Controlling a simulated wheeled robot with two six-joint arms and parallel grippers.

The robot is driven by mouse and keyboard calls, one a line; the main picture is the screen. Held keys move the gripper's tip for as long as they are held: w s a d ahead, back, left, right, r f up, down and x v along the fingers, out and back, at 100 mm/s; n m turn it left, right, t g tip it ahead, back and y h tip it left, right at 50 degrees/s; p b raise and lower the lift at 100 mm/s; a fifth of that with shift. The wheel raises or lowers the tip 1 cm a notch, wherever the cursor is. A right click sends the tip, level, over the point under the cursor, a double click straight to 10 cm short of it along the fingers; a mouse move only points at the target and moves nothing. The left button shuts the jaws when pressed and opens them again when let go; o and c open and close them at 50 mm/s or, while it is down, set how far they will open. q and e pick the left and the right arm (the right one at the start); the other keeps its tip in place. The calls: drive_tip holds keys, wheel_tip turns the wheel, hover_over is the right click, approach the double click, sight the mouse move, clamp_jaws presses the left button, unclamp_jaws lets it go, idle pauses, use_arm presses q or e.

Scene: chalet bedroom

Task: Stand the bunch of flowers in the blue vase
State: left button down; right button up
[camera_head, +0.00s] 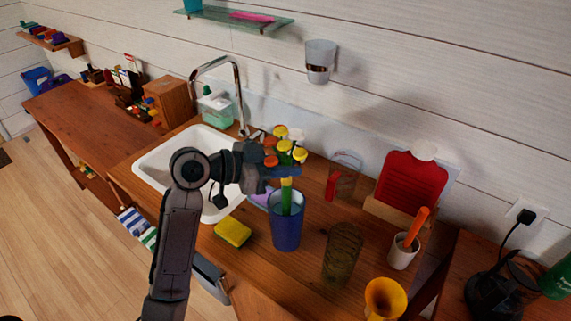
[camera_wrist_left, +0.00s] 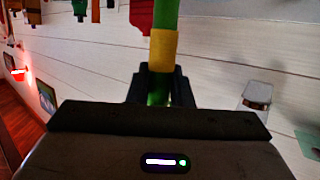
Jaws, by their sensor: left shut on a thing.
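The bunch of flowers (camera_head: 287,152) has yellow, orange and white heads, green stems and a yellow band. My left gripper (camera_head: 285,172) is shut on it, just below the heads, and holds it nearly upright. The blue vase (camera_head: 286,234) stands upright on the wooden counter right below the gripper. The lower stems reach down at the vase's mouth and seem to be inside it; I cannot tell how deep. In the left wrist view the green stems and yellow band (camera_wrist_left: 163,46) show between the fingers (camera_wrist_left: 158,88). My right gripper is not in view.
A yellow sponge (camera_head: 232,232) lies left of the vase, by the white sink (camera_head: 150,172). A dark glass (camera_head: 342,254), a clear tumbler (camera_head: 345,172), a yellow cup (camera_head: 385,298) and a white cup (camera_head: 402,254) stand to the right. A faucet (camera_head: 238,88) rises behind.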

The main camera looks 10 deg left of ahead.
use_arm(q)
drive_tip(key=shift+f+b, duration=0.35)
drive_tip(key=shift+f, duration=0.2)
unclamp_jaws()
idle(0.5)
idle(0.7)
drive_tip(key=shift+v, duration=5.05)
drive_tip(key=shift+d, duration=0.1)
